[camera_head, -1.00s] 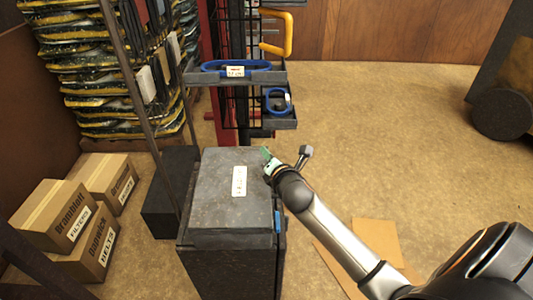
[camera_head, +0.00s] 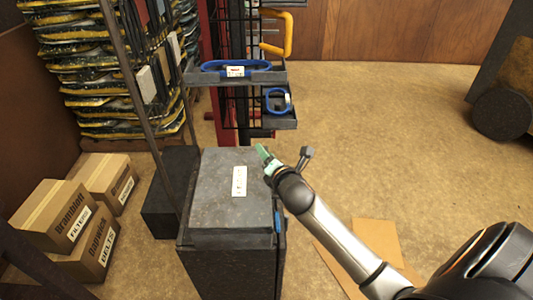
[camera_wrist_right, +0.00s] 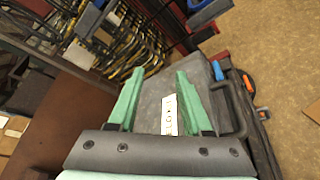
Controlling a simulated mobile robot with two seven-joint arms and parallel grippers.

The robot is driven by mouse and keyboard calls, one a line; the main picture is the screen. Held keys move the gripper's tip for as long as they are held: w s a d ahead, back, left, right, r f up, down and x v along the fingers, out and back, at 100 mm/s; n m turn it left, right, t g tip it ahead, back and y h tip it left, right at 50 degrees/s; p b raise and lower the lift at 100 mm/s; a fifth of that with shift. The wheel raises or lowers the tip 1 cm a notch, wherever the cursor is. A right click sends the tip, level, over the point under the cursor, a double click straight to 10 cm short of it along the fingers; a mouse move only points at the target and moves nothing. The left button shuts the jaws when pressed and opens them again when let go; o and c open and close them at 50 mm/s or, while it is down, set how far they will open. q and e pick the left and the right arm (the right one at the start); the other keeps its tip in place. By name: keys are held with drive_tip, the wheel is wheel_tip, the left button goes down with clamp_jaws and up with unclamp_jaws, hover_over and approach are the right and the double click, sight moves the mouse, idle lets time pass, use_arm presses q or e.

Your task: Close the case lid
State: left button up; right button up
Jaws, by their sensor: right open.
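The grey case (camera_head: 225,210) stands on a dark block, and its flat lid with a white label (camera_head: 239,181) lies level across the top. I cannot tell whether a small gap is left under the lid. My right gripper (camera_head: 263,154), with green fingers, is at the far right corner of the lid. In the right wrist view my right gripper (camera_wrist_right: 158,78) is open, with the lid's label (camera_wrist_right: 169,115) showing between its fingers and nothing gripped. A dark handle (camera_wrist_right: 238,108) shows beside the right finger. My left gripper is not in view.
A dark rack with a blue-handled tray (camera_head: 236,70) stands behind the case. Cardboard boxes (camera_head: 70,215) sit on the left, by a dark block (camera_head: 170,190). Flat cardboard (camera_head: 375,240) lies on the floor under my right arm. The floor to the right is mostly clear.

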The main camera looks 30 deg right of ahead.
drive_tip(key=p+v, duration=0.1)
drive_tip(key=v, duration=1.1)
